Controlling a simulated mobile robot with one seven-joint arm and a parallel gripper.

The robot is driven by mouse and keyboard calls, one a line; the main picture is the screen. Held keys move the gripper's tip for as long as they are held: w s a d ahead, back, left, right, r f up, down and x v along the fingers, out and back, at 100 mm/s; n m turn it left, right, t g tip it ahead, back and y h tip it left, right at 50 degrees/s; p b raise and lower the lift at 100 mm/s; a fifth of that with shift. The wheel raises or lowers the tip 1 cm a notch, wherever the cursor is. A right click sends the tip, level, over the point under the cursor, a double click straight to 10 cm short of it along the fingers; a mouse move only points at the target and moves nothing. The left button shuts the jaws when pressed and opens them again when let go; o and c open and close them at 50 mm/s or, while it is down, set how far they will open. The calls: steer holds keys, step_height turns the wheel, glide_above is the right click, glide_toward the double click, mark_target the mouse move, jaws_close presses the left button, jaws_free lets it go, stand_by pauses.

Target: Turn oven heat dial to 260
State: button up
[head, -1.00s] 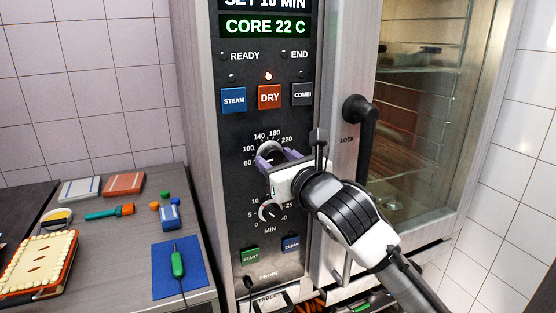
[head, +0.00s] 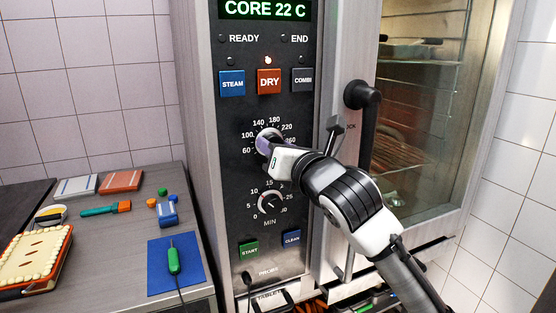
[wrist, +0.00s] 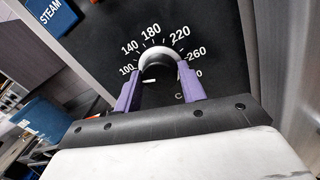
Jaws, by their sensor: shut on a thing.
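The oven heat dial (head: 268,137) is the upper knob on the black control panel, ringed by white numbers from 60 up past 220. In the wrist view the dial (wrist: 158,60) sits between the two purple fingers of my gripper (wrist: 160,88), with 100, 140, 180, 220 and 260 (wrist: 196,53) printed around it. My gripper (head: 264,147) is shut on the dial, one finger on each side. The dial's pointer is not clear; a short white mark shows low left inside the fingers. My gripper hides part of the dial in the head view.
The minute dial (head: 270,203) is just below. STEAM (head: 232,83), DRY (head: 269,81) and COMBI (head: 302,80) buttons sit above, START (head: 249,250) and CLEAN (head: 291,238) below.

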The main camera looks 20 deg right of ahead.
steer(key=shift+a+m+h+p, duration=0.15)
steer(key=shift+m+h, duration=0.35)
steer(key=shift+m, duration=5.35)
steer(key=shift+a+m+h+p, duration=0.15)
steer(key=shift+m+h, duration=0.35)
steer(key=shift+m, duration=5.4)
steer(key=shift+m+h+p, duration=0.25)
steer(key=shift+m+h, duration=0.25)
steer(key=shift+m, duration=5.35)
steer(key=o, duration=1)
steer(key=shift+f, duration=0.1)
steer(key=shift+c, duration=0.2)
